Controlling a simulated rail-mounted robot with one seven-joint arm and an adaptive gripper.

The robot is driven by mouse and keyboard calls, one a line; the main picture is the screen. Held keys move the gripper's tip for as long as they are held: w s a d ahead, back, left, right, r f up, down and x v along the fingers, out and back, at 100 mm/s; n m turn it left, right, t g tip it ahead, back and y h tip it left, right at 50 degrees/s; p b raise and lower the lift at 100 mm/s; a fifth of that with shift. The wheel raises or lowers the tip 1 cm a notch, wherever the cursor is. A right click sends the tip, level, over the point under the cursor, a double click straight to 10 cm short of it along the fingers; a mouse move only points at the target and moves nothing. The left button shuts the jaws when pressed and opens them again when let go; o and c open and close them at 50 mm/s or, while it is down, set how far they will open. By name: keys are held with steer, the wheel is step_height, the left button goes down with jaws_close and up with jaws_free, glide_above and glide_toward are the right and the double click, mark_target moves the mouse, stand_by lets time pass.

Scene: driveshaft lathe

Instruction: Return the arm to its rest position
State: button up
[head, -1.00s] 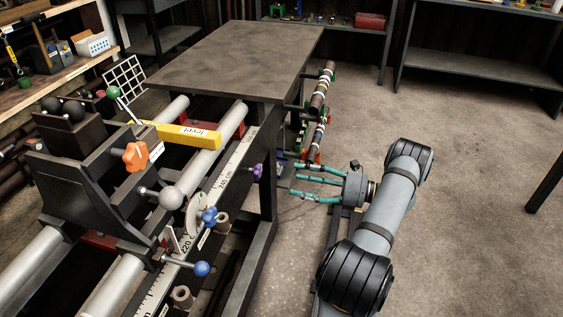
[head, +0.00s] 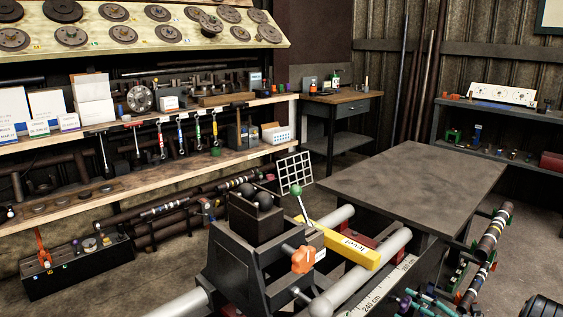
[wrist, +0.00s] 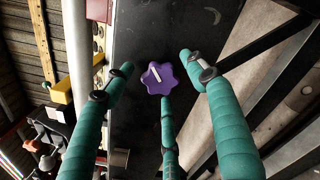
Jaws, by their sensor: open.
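My gripper (wrist: 162,85) has teal fingers spread apart, open and empty, in the wrist view. A purple star-shaped knob (wrist: 158,78) on the dark side face of the lathe bed shows between the fingers; none of them is closed on it. In the head view only a bit of the teal fingers (head: 430,303) shows at the bottom right edge, beside the lathe. Part of my arm shows at the bottom right corner, and the rest of it is outside the picture.
The lathe, with an orange knob (head: 302,259) and a yellow level (head: 347,250), stands at the bottom centre. A flat dark table (head: 415,185) is behind it. A rack of banded shafts (head: 492,235) stands to the right. Shelves of tools line the left wall.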

stand_by(0.3)
steer(key=shift+s+d, duration=0.1)
steer(key=shift+d, duration=0.05)
steer(key=v, duration=1.2)
steer(key=x, duration=1.2)
steer(key=shift+w+a, duration=0.2)
steer(key=shift+a, duration=0.15)
steer(key=shift+d+f+n+b, duration=0.2)
steer(key=shift+n+b, duration=0.1)
steer(key=shift+n, duration=0.1)
steer(key=n+b, duration=0.1)
steer(key=n, duration=0.1)
steer(key=shift+s+n, duration=0.15)
steer(key=shift+n, duration=0.25)
steer(key=n+b, duration=0.3)
steer(key=n, duration=0.2)
steer(key=s+d+n+p, duration=0.1)
steer(key=s+d, duration=0.6)
steer(key=shift+s+a+f+n+g, duration=0.3)
steer(key=shift+s+f+n+g, duration=0.2)
steer(key=shift+f, duration=0.25)
steer(key=shift+s+a+f+n+g, duration=0.35)
steer(key=shift+s+f+n+g, duration=0.15)
steer(key=shift+f, duration=0.2)
steer(key=shift+s+a+f+n+g, duration=0.3)
steer(key=shift+s+f+n+g, duration=0.15)
steer(key=shift+f+n, duration=0.25)
